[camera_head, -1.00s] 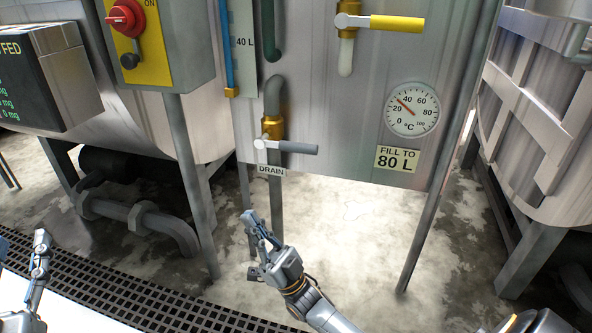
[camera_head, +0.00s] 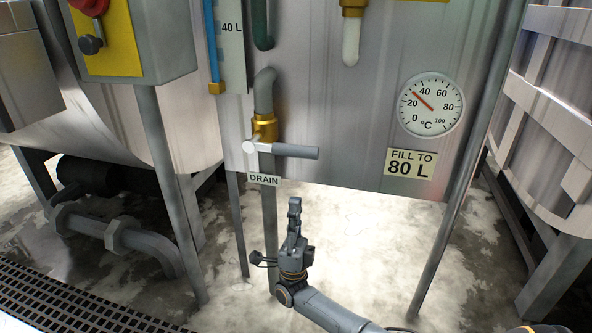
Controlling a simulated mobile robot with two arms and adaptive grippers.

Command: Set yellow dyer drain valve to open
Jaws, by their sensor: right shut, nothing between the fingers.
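The drain valve (camera_head: 263,135) is a brass body on a grey pipe at the tank's front. Its grey lever handle (camera_head: 295,151) points to the right, across the pipe. A DRAIN label (camera_head: 264,180) sits just below it. My right gripper (camera_head: 294,205) is shut and empty, pointing up below and slightly right of the lever, apart from it. My left gripper is out of view.
A dial thermometer (camera_head: 431,104) and a FILL TO 80 L sign (camera_head: 410,164) are on the tank (camera_head: 340,115) to the right. A control box (camera_head: 131,40) on a post stands left. The tank's legs flank my right arm. A floor grate (camera_head: 70,305) lies at lower left.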

